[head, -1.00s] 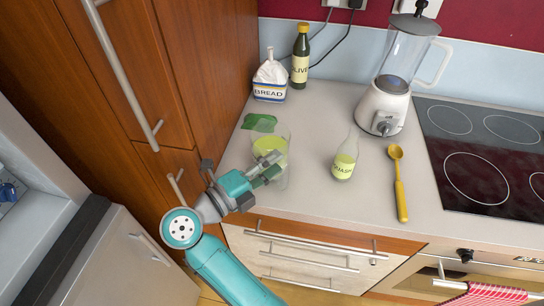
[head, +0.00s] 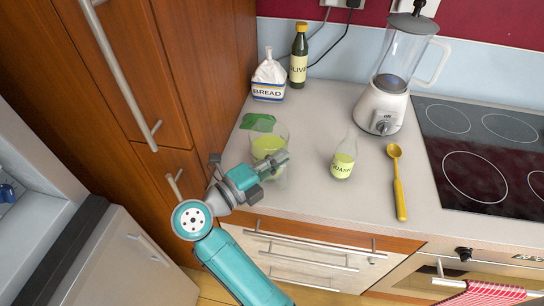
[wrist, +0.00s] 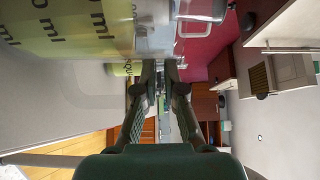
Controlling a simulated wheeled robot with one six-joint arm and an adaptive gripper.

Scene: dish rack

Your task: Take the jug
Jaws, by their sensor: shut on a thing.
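The jug (head: 267,143) is clear, with pale green liquid in it. It stands upright near the front left of the counter. My gripper (head: 281,162) is at the near right side of the jug, shut on it. In the wrist view the jug (wrist: 62,30) fills the upper left, with "ml" lettering on its side. The fingers (wrist: 160,75) are close together beside it there. The exact part of the jug between the fingertips is hard to make out.
A green cloth-like item (head: 258,122) lies just behind the jug. A squash bottle (head: 343,160) and a yellow spoon (head: 399,185) are to the right. The bread bag (head: 268,80), olive bottle (head: 299,60) and blender (head: 385,105) stand at the back. A tall wooden cupboard (head: 215,60) borders the left.

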